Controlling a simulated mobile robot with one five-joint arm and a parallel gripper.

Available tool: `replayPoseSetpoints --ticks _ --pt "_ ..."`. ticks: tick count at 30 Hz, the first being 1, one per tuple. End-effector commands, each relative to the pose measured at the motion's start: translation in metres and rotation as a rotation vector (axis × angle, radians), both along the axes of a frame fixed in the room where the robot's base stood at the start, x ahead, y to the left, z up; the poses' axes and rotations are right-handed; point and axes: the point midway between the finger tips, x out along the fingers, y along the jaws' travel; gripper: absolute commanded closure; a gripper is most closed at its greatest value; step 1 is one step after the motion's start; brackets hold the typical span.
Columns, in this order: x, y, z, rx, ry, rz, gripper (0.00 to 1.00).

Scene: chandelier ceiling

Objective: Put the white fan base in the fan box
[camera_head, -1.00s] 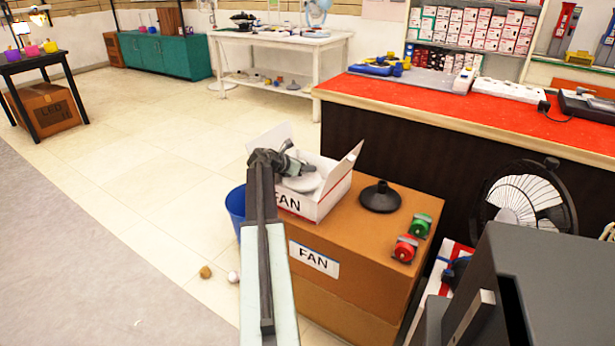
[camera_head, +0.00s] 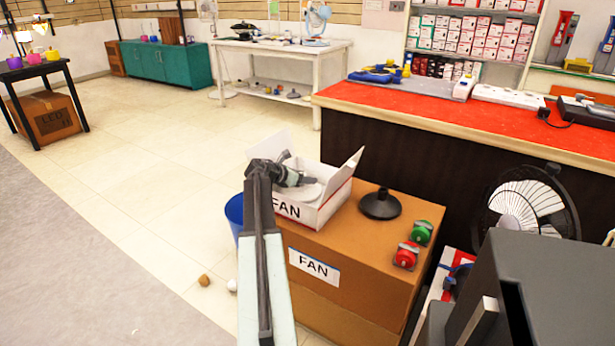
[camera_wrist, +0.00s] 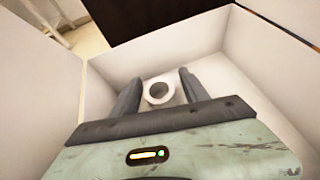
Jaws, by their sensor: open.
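The white fan base (camera_head: 308,191) lies inside the open white fan box (camera_head: 310,214), which has "FAN" on its front. In the wrist view the base's ring-shaped neck (camera_wrist: 159,91) stands between the two fingers of my gripper (camera_wrist: 157,84), with a gap on each side. My gripper (camera_head: 305,181) reaches into the box from the left, just above the base, and is open. Much of the base's disc is hidden by my gripper in the wrist view. The box walls (camera_wrist: 265,62) rise around my gripper.
The box stands on a brown "FAN" carton (camera_head: 350,235). A black fan base (camera_head: 380,204), a green item (camera_head: 421,232) and a red item (camera_head: 407,256) lie to its right. A blue bin (camera_head: 235,214) is at left. The red-topped counter (camera_head: 440,105) stands behind.

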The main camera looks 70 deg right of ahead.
Motion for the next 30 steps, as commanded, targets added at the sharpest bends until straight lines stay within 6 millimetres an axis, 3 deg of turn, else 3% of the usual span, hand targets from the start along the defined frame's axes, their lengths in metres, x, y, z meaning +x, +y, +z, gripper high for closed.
replayPoseSetpoints --ticks 6,12,26,30 --pt "0.021 0.045 0.034 -0.001 0.001 0.004 0.47" --pt "0.038 0.075 0.050 -0.001 0.000 0.002 0.47" --pt "0.043 0.085 0.053 0.000 0.000 -0.001 0.47" --pt "0.046 0.092 0.072 -0.004 -0.034 -0.007 0.47"
